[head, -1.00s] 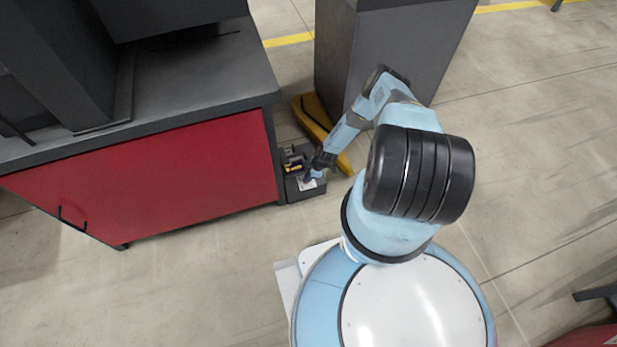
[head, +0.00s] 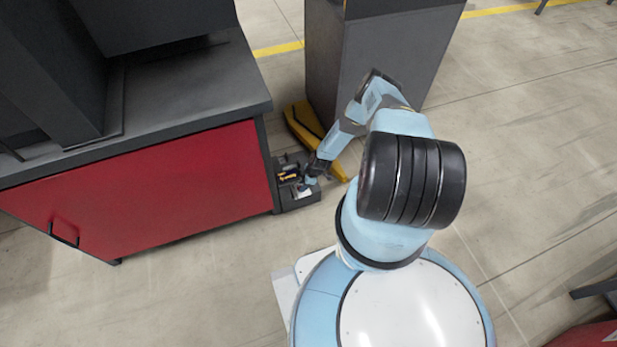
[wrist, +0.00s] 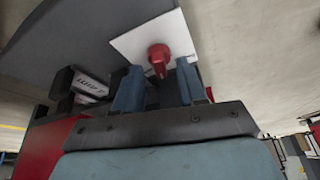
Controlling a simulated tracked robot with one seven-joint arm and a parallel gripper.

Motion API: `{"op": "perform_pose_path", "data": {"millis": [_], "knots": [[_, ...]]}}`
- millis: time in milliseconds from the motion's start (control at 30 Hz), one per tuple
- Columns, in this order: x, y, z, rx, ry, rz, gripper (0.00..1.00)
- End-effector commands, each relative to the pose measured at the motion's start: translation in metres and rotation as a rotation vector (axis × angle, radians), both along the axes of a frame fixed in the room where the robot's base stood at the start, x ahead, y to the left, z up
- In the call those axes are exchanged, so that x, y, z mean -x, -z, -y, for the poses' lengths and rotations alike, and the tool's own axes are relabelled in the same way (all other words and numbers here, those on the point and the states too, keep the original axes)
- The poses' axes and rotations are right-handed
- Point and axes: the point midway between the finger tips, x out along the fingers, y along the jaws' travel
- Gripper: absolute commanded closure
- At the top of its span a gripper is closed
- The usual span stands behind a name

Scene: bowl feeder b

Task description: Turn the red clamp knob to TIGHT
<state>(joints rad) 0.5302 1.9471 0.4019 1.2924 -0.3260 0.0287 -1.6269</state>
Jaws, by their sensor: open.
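The red clamp knob (wrist: 159,57) stands on a white plate (wrist: 135,42) in the wrist view, its grip pointing toward the lower edge of the picture. My gripper (wrist: 158,82) is open, with one blue finger on each side below the knob. The knob shows just past the gap between the fingertips; I cannot tell whether they touch it. No TIGHT marking is legible on the plate. In the head view my gripper (head: 308,181) is low over a dark grey box (head: 298,202) on the floor. The knob cannot be made out there.
A red-fronted workbench (head: 150,185) stands directly left of the box. A tall grey cabinet (head: 385,60) and a yellow floor piece (head: 303,122) lie behind it. A small item with a printed label (wrist: 90,86) sits left of the fingers.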

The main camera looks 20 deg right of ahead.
Motion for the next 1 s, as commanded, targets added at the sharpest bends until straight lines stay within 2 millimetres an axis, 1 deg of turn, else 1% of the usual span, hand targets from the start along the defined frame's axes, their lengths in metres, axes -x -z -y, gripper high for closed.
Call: {"op": "perform_pose_path", "data": {"millis": [633,800,1000], "knots": [[0.010,-0.094,0.039,0.001,-0.001,0.001,0.60],[0.012,-0.111,0.045,0.001,-0.001,0.001,0.60],[0.013,-0.118,0.048,0.000,0.000,-0.001,0.60]]}}
